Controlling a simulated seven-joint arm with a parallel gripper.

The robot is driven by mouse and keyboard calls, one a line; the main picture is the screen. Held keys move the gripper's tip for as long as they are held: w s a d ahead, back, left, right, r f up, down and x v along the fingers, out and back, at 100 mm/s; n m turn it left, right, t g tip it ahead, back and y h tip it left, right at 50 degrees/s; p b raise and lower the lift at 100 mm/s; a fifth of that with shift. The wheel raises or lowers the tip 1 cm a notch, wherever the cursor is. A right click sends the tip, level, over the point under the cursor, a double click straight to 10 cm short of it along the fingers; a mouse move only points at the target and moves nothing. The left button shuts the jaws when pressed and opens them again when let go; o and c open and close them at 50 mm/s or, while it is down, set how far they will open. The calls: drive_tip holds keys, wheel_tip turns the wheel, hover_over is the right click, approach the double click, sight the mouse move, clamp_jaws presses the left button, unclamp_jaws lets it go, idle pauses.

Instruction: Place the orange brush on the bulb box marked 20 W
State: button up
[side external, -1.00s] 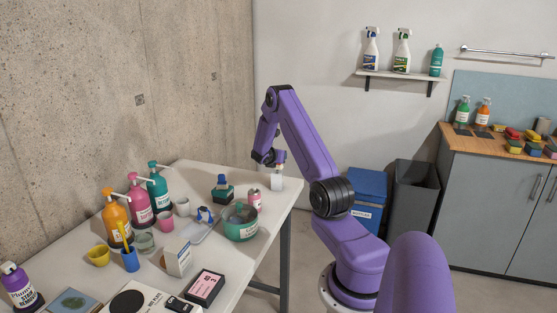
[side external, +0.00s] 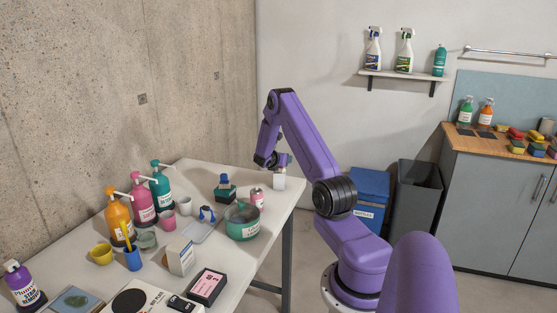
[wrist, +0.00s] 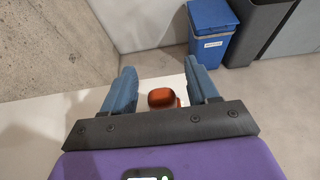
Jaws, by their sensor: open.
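My gripper (wrist: 161,88) is open, its two blue fingers apart on either side of the orange brush (wrist: 160,98). I see only the brush's rounded orange top and a bit below it; a gap shows on both sides. In the side view, my gripper (side external: 282,161) is at the far right end of the white table, just above a small pale box (side external: 279,183). I cannot read that box's marking, and the brush is not clear there. Another white box with an orange-brown side (side external: 181,257) stands nearer the table's middle; its marking is unreadable too.
The white table (side external: 222,262) holds pump bottles (side external: 142,203), a green pot (side external: 241,222), a pink can (side external: 257,198), cups and a black-and-pink box (side external: 207,287) left of my gripper. Blue (side external: 369,195) and grey bins stand on the floor beyond the table.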

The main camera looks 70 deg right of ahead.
drive_tip(key=a+r+m+t+y, duration=0.1)
drive_tip(key=a+r+y, duration=0.15)
drive_tip(key=a, duration=1.05)
drive_tip(key=w+a+r+m+y, duration=0.15)
drive_tip(key=a+r, duration=0.25)
drive_tip(key=a, duration=0.9)
drive_tip(key=a+r+m+t+y, duration=0.1)
drive_tip(key=a+r+m, duration=0.15)
drive_tip(key=a, duration=1.05)
drive_tip(key=s+a+r+g+y, duration=0.1)
drive_tip(key=s+a+y, duration=0.7)
drive_tip(key=s+a, duration=1.4)
drive_tip(key=shift+s+r+g+y, duration=0.3)
drive_tip(key=shift+s+g+y, duration=0.05)
drive_tip(key=shift+g+y, duration=0.05)
